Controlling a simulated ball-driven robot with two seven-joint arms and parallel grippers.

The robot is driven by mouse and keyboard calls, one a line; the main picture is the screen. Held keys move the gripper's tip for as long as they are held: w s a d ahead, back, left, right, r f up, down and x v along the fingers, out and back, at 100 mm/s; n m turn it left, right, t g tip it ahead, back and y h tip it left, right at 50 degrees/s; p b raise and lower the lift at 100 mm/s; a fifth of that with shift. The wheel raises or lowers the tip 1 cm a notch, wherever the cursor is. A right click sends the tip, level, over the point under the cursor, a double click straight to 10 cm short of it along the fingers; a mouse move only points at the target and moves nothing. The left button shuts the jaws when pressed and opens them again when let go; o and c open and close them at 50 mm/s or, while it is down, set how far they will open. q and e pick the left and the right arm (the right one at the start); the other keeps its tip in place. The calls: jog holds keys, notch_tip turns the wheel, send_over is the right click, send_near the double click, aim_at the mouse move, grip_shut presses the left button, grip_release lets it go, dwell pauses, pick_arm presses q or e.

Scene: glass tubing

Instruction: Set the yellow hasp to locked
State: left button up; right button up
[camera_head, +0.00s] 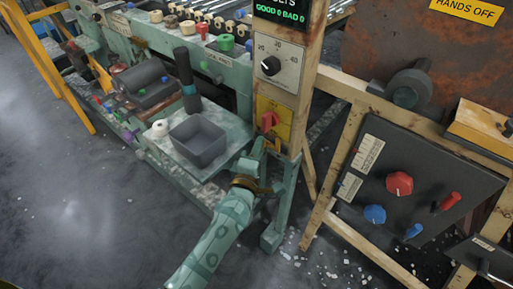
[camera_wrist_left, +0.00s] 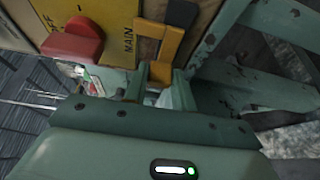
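The yellow hasp (camera_wrist_left: 172,42) is an orange-yellow strap beside a brown strip, next to a yellow plate in the left wrist view. Its lower end sits between the fingertips of my left gripper (camera_wrist_left: 162,78). The fingers are close together, with the orange piece filling the narrow gap. In the head view my left gripper (camera_head: 262,150) is at the post's lower part, just below the yellow plate, and covers most of the hasp. Whether the hasp is locked cannot be read clearly. My right gripper is not in view.
The yellow plate (camera_head: 285,113) carries a red knob (camera_head: 269,121); the wrist view shows "MAIN" on it. A dial (camera_head: 271,66) is above. A grey bin (camera_head: 198,142) stands left on a bench. A dark panel (camera_head: 420,178) with red and blue controls is right.

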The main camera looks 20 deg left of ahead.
pick_arm(q)
jog(key=o, duration=0.4)
jog(key=shift+d, duration=0.25)
jog(key=shift+c, duration=0.2)
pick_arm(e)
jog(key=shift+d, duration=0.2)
pick_arm(q)
jog(key=shift+s, duration=0.1)
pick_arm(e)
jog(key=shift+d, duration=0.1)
pick_arm(q)
jog(key=s+p, duration=0.2)
jog(key=s, duration=1.4)
jog(key=shift+s+d+p, duration=0.15)
jog(key=shift+d+p, duration=0.15)
jog(key=shift+p, duration=0.05)
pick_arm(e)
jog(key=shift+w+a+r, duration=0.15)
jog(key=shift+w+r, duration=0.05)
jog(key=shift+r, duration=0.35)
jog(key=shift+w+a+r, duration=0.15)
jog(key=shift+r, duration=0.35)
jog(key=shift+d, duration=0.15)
